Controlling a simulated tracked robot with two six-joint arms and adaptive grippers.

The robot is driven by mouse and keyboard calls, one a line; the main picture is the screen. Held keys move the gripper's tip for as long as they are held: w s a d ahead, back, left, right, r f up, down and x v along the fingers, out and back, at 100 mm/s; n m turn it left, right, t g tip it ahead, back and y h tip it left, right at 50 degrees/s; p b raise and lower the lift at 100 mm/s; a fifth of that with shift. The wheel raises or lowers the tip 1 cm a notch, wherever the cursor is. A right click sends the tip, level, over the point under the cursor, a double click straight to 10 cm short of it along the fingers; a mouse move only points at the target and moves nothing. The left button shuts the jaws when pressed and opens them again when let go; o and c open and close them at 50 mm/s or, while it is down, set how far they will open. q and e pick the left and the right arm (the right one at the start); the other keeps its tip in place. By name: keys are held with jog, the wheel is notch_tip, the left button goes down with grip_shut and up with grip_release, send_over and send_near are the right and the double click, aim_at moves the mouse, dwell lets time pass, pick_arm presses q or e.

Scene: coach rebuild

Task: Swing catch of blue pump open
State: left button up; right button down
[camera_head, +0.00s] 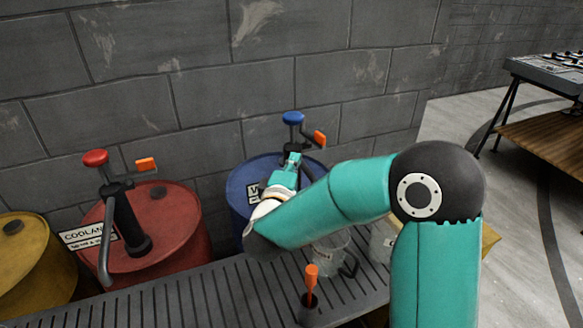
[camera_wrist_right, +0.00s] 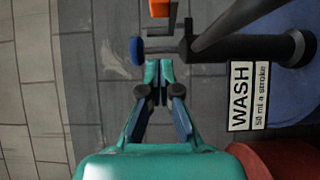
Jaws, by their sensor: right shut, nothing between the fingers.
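The blue pump stands on the blue drum (camera_head: 240,185), with a blue knob (camera_head: 293,118) on top and an orange catch (camera_head: 319,138) to the knob's right. In the right wrist view, the blue knob (camera_wrist_right: 136,50) and the dark pump arm lie just beyond my fingertips, and the orange catch (camera_wrist_right: 160,8) is farther off at the top edge. My right gripper (camera_head: 294,158) is shut and empty, just below the knob; it also shows in the wrist view (camera_wrist_right: 159,68). I cannot tell whether it touches the pump. My forearm hides part of the drum. My left gripper is not in view.
A red drum (camera_head: 180,215) with a red-knobbed pump stands to the left, and a yellow drum (camera_head: 35,262) beyond it. A slatted bench (camera_head: 190,300) with an orange-handled lever (camera_head: 311,280) lies in front. A clear jug (camera_head: 332,248) is beside my arm. The block wall is close behind.

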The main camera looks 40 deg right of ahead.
aim_at(318, 139)
jog(key=w+d, duration=0.1)
jog(key=d, duration=0.1)
jog(key=w+d, duration=0.1)
jog(key=d, duration=0.2)
jog(key=w+d, duration=0.1)
jog(key=d, duration=0.2)
jog(key=shift+d, duration=0.25)
jog(key=shift+s+d+r+p, duration=0.1)
jog(key=shift+s+d+p, duration=0.05)
jog(key=shift+d+p, duration=0.3)
jog(key=shift+s+d, duration=0.1)
jog(key=shift+d, duration=0.15)
